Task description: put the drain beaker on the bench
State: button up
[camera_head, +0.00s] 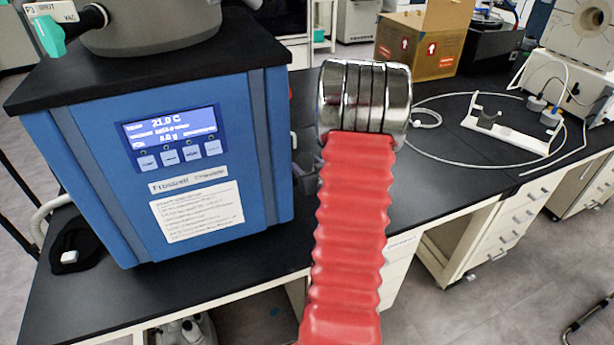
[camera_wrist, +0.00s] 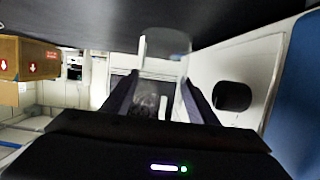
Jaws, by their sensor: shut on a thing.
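The drain beaker (camera_wrist: 168,43) shows in the wrist view as a clear, faint glass shape at the tips of my gripper (camera_wrist: 162,80). The two dark fingers stand on either side of its lower part and are shut on it. Its contents and exact tilt cannot be made out. The black bench (camera_head: 440,185) runs across the head view; a large dark surface fills the top of the wrist view. In the head view my red arm sleeve and metal end cover the middle, and neither my gripper nor the beaker can be seen there.
The blue freeze dryer (camera_head: 190,150) stands on the bench at left. A cardboard box (camera_head: 420,48) stands at the back. A white stand (camera_head: 515,125) and a looped cable (camera_head: 420,150) lie at right. Bare bench shows between the dryer and the stand, partly behind my arm.

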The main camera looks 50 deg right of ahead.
jog(key=shift+f, duration=1.95)
jog(key=shift+f, duration=0.1)
jog(key=o, duration=0.9)
jog(key=v, duration=1.2)
jog(key=shift+r, duration=0.2)
